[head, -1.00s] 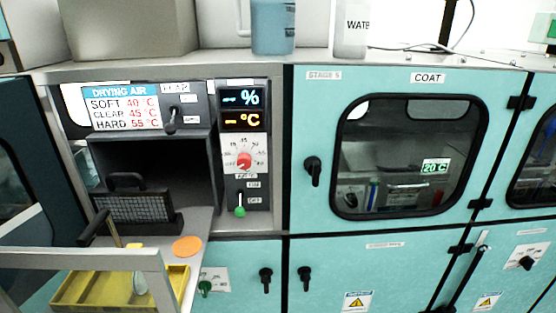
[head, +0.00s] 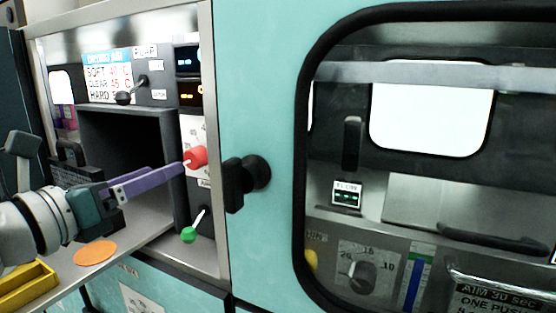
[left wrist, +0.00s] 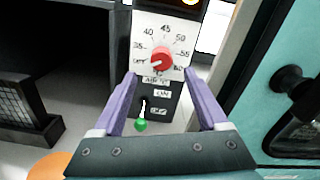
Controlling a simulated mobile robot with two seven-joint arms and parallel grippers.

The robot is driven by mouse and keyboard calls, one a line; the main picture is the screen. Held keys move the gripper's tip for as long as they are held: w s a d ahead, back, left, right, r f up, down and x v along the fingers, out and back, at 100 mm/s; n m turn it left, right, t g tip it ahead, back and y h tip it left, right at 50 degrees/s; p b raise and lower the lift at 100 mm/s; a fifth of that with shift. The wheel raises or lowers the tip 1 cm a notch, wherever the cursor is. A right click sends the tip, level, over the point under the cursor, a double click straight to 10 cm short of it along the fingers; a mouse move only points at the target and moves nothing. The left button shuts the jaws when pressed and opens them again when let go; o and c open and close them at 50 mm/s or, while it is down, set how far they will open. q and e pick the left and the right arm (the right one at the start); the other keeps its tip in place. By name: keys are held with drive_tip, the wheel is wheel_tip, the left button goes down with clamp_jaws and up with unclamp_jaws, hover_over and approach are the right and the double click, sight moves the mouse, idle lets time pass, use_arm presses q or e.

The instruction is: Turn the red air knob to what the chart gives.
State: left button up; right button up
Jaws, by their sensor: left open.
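The red air knob (head: 196,157) sits on a white dial plate; it also shows in the left wrist view (left wrist: 162,60). The dial runs from OFF through 35 to 60, and the knob's white mark points left and slightly down, near OFF. The drying air chart (head: 110,75) lists SOFT 40, CLEAR 45 and HARD 55 °C. My left gripper (head: 184,166) is open in front of the dial plate; in the left wrist view its purple fingers (left wrist: 160,76) stand either side of the knob's lower part, apart from it. My right gripper is out of view.
A green-tipped lever (head: 190,235) hangs below the knob, pointing down. A black door handle (head: 245,178) juts out just right of the knob. The dark oven opening (head: 135,150) is to the left. An orange disc (head: 96,252) lies on the shelf.

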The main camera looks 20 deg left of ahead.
sight(190, 159)
use_arm(q)
drive_tip(key=w, duration=0.7)
drive_tip(key=shift+d, duration=0.4)
drive_tip(key=shift+c, duration=0.2)
clamp_jaws()
